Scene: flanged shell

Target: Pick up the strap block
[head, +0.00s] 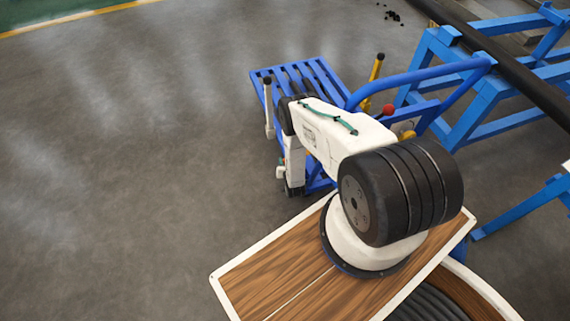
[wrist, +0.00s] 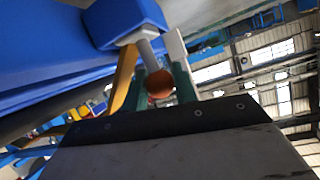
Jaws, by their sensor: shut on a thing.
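In the wrist view, a brown-orange ball (wrist: 160,84) sits at the end of a short grey stem (wrist: 148,52), with a blue block (wrist: 122,18) at the stem's other end. The two green fingers of my gripper (wrist: 162,82) stand on either side of the ball and stem, shut on them. I cannot tell for sure whether this piece is the strap block.
A yellow black-topped post (head: 375,72), a red knob (head: 388,109) and a blue handle rail (head: 425,73) stand close right of my arm. A pale black-topped post (head: 267,105) is left. Blue trestles (head: 455,105) carry a dark pipe (head: 510,68). The floor (head: 130,150) at left is clear.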

